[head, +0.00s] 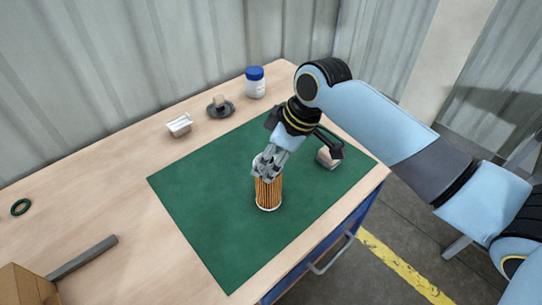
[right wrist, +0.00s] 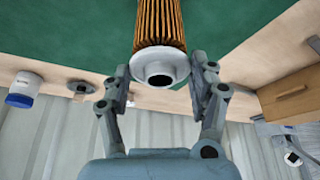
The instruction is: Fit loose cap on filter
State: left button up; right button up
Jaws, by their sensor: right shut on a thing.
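The filter (head: 268,194), a pleated orange-brown cylinder with a white bottom rim, stands upright on the green mat (head: 208,211). In the right wrist view its pleated body (right wrist: 160,22) meets a white cap (right wrist: 160,66) with a round dark opening. My right gripper (head: 267,165) is above the filter and covers its top end in the head view. In the right wrist view its fingers (right wrist: 160,80) are shut on the cap from both sides. I cannot tell whether the cap is fully seated. My left gripper is not in view.
A pale block-like object (head: 327,158) lies on the mat under my right arm. Behind the mat are a blue-lidded jar (head: 255,86), a dark dish (head: 221,111) and a white block (head: 179,125). A green ring (head: 20,207), a grey bar (head: 86,257) and a box (head: 25,286) are left.

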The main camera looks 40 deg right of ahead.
jog(key=shift+f, duration=0.6)
dwell(0.3)
jog(key=o, duration=1)
jog(key=shift+c, duration=0.2)
jog(key=v, duration=1.2)
jog(key=shift+f, duration=0.1)
jog(key=shift+s, duration=0.1)
